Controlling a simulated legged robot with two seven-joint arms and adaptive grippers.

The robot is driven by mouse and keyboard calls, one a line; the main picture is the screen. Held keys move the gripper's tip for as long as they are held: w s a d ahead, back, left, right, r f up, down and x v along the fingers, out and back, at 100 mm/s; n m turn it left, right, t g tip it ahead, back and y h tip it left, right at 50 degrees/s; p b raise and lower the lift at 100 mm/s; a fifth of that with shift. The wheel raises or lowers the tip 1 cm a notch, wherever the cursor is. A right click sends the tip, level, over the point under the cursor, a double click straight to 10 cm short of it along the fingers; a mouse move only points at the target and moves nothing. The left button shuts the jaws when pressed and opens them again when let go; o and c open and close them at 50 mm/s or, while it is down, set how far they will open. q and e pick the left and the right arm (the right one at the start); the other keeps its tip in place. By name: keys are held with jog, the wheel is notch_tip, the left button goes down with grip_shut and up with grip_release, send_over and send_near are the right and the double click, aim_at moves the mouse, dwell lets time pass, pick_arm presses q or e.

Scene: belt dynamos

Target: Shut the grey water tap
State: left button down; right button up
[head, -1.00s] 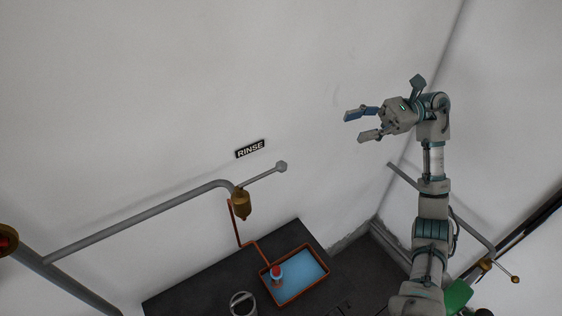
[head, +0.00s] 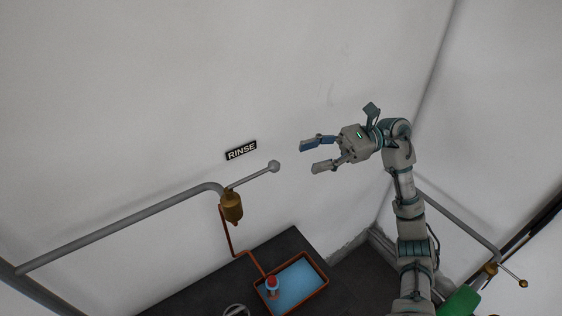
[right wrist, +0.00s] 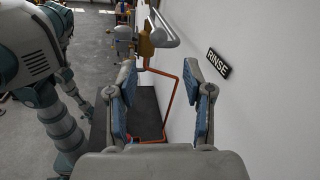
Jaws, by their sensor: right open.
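The grey water tap has a brass body (head: 231,207) at the end of a grey wall pipe. Its grey lever (head: 252,176) sticks out to the right and slightly up, ending in a grey knob (head: 274,166). The brass body also shows near the top of the right wrist view (right wrist: 146,44). My right gripper (head: 309,157) is open and empty, just right of the knob in the head view, its fingers pointing left towards it. They look apart. The fingers frame the tap's pipework in the right wrist view (right wrist: 160,75). My left gripper is not in view.
A black RINSE sign (head: 241,150) is on the wall above the lever. Below, an orange-rimmed blue basin (head: 320,288) with a red-topped item (head: 272,283) stands on a dark bench (head: 292,243). An orange pipe (head: 230,238) runs down from the tap. Another brass valve (head: 490,269) is at right.

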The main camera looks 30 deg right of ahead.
aim_at(269, 165)
jog(key=a, duration=0.3)
jog(key=a+p, duration=0.1)
jog(key=a, duration=0.6)
jog(key=shift+w+a+r, duration=0.2)
jog(key=shift+a+r, duration=0.05)
jog(key=shift+a, duration=0.05)
jog(key=shift+d+f, duration=0.15)
jog(key=shift+d, duration=0.8)
jog(key=shift+c, duration=1)
jog(key=shift+d, duration=0.15)
jog(key=c, duration=0.4)
grip_shut()
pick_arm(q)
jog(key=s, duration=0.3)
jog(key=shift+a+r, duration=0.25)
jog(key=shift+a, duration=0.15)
pick_arm(e)
jog(key=shift+a, duration=0.2)
